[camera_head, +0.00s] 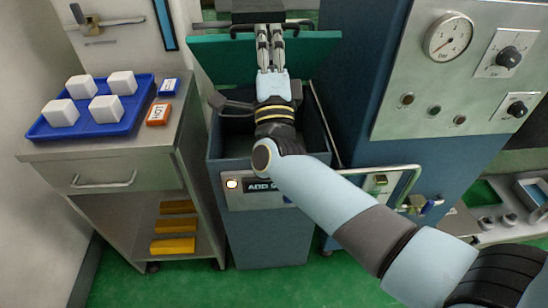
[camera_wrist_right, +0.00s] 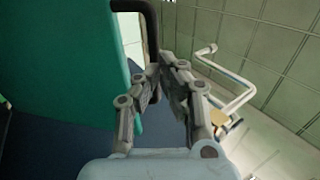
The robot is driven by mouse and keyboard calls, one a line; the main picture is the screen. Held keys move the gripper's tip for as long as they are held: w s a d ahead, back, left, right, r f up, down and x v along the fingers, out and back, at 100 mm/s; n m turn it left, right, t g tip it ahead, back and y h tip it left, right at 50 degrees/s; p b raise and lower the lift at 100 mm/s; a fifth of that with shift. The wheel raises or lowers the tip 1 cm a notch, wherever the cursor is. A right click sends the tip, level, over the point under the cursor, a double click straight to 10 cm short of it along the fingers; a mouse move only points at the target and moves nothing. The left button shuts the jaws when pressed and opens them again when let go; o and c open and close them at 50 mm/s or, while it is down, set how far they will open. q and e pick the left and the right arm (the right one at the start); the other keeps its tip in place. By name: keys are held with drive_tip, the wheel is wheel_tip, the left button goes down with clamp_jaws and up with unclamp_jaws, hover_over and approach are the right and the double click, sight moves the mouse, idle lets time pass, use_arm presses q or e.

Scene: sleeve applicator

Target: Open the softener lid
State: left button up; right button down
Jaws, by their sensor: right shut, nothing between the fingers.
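The softener lid (camera_head: 318,50) is a teal panel, raised at the back of the dark blue softener bin (camera_head: 260,225); the bin's dark inside shows. A black bar handle (camera_head: 300,23) runs along the lid's top edge. In the right wrist view the lid (camera_wrist_right: 55,70) fills the left side and the handle (camera_wrist_right: 152,25) stands just beyond the fingertips. My right gripper (camera_head: 270,34) is shut and empty at the lid's top, close to the handle; whether it touches is unclear. It also shows in the right wrist view (camera_wrist_right: 162,78). My left gripper is out of view.
A blue tray (camera_head: 95,130) with several white blocks stands on the metal cart (camera_head: 55,152) at left. A blue cabinet with a gauge (camera_head: 449,36) and knobs stands close at right. A metal rail (camera_head: 405,172) lies beside my right arm. Green floor is free in front.

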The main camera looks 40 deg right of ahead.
drive_tip(key=w+d+r+g+y+p, duration=0.1)
drive_tip(key=w+d+r+g+p, duration=0.1)
drive_tip(key=w+d+r+p, duration=0.3)
drive_tip(key=w+d+r+g+y+p, duration=0.1)
drive_tip(key=w+d+r+p, duration=0.4)
drive_tip(key=w+p, duration=0.5)
drive_tip(key=shift+w+r+g+y, duration=0.3)
drive_tip(key=shift+w+r+g, duration=0.6)
drive_tip(key=shift+r, duration=0.25)
drive_tip(key=shift+s, duration=0.1)
